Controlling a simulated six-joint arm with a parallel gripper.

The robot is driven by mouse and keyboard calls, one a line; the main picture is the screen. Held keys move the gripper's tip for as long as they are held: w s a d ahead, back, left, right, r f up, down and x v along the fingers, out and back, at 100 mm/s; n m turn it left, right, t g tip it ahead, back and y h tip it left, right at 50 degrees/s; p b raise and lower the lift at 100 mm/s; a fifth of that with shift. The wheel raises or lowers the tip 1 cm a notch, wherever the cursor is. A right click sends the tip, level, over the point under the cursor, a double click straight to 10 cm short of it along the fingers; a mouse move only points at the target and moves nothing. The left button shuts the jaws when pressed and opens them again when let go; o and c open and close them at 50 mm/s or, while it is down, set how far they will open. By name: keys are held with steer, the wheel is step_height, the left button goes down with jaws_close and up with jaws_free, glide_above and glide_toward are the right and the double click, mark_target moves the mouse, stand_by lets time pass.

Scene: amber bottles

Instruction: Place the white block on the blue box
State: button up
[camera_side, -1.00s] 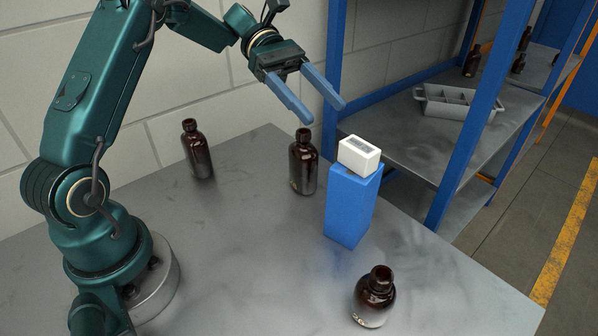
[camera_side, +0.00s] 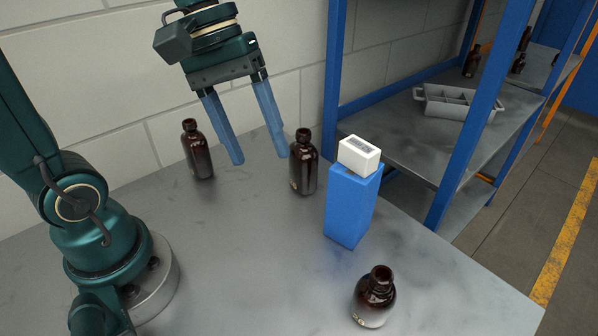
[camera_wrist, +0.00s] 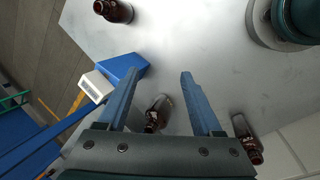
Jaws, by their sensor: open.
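The white block (camera_side: 359,155) rests on top of the upright blue box (camera_side: 351,207) on the grey table, with a dark label on its upper face. In the wrist view the white block (camera_wrist: 96,87) and the blue box (camera_wrist: 125,68) lie left of the fingers. My gripper (camera_side: 262,160) is open and empty, its blue fingers pointing down, to the left of the block and box and apart from both. In the wrist view my gripper (camera_wrist: 157,82) has its fingers spread wide.
One amber bottle (camera_side: 303,163) stands close left of the blue box, near my fingers. Another bottle (camera_side: 197,150) stands at the back left, and a third (camera_side: 373,297) at the front. A blue-framed shelf (camera_side: 410,125) with a grey tray (camera_side: 455,103) stands behind. The table's middle is clear.

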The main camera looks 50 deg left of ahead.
steer(key=s+a+f+m+t+y, duration=0.2)
steer(key=s+m+t+y, duration=0.1)
steer(key=m, duration=0.4)
steer(key=shift+s+a+f+m+t+y, duration=0.15)
steer(key=shift+s+a+m+t+y, duration=0.2)
steer(key=shift+s+t, duration=0.55)
